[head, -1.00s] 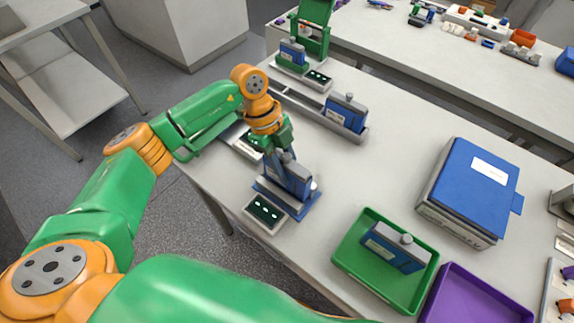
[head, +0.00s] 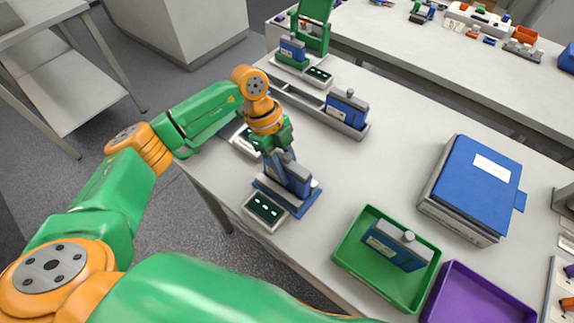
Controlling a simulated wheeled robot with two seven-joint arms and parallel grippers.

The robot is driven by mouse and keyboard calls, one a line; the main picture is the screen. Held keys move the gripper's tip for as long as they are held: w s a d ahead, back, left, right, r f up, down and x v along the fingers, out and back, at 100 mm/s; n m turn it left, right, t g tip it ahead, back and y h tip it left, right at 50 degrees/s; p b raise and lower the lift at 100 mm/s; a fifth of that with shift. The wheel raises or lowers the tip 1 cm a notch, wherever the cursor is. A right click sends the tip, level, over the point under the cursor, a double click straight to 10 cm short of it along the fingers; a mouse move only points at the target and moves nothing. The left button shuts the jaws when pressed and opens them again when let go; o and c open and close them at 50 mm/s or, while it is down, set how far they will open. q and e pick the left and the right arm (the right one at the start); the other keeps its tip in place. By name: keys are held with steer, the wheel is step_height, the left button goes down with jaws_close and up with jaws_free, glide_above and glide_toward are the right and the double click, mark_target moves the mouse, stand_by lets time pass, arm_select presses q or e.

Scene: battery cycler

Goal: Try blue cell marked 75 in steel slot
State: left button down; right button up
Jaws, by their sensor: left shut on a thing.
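My left gripper (head: 280,156) is shut on a blue cell (head: 296,178) with a grey top knob. The cell stands nearly upright in a slot holder (head: 302,208) with a blue base and grey metal walls; I cannot tell if it is fully seated. A small display box with lit marks (head: 264,208) sits at the front of that holder. The gripper hides part of the cell, and no number on it can be read. My right gripper is not in view.
Another blue cell (head: 347,109) stands in a long grey rack (head: 325,122) behind. A green fixture (head: 313,28) holds a blue cell (head: 292,48). A green tray (head: 352,262) holds another blue cell (head: 396,246). A purple tray (head: 480,296) and blue binder (head: 478,182) lie to the right.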

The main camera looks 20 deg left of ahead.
mark_target(288, 155)
arm_select(q)
steer(key=shift+f, duration=0.45)
steer(key=shift+r, duration=0.15)
stand_by(1.0)
step_height(288, 155, up, 6)
steer(key=p, duration=0.5)
steer(key=shift+r+p, duration=0.8)
steer(key=shift+r, duration=0.6)
stand_by(0.6)
